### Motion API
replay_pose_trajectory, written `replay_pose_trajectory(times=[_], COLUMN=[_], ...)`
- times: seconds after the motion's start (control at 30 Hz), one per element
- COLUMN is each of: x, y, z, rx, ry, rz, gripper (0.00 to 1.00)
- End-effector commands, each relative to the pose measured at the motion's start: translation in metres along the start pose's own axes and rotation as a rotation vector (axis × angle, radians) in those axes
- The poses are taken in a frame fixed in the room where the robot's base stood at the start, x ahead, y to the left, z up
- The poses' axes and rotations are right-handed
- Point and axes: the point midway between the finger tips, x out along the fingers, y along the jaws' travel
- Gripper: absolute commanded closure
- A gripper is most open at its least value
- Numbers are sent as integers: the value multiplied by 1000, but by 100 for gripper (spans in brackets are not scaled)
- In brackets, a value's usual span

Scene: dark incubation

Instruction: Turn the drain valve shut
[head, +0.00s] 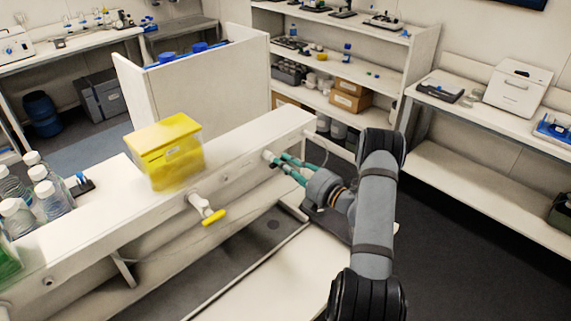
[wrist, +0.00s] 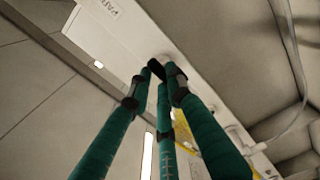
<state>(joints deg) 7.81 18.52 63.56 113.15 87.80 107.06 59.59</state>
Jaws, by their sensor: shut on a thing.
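A white valve (head: 199,204) with a yellow lever handle (head: 213,217) sticks out from the front face of the white bench beam (head: 110,250). My gripper (head: 277,161) is farther along this face, to the right of the yellow handle and apart from it. Its teal fingers are closed together at the face, on a small fitting that they mostly hide. I cannot tell whether this fitting is a valve. In the wrist view the dark fingertips (wrist: 160,72) meet close to the beam, near a printed label (wrist: 106,8). Something yellow (wrist: 183,130) shows behind the fingers.
A yellow-lidded box (head: 165,150) and several white-capped bottles (head: 50,200) stand on the beam's top. A knob with a thin tube (head: 312,135) is right of my gripper. Shelves (head: 335,60) stand behind. Dark floor lies open at the right.

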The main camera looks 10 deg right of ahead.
Motion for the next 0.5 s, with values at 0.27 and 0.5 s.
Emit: replay_pose_trajectory(times=[0.27, 0.5], x=[0, 0], y=[0, 0], z=[0, 0], rx=[2, 0], ry=[0, 0], rz=[-1, 0], gripper=[69, 62])
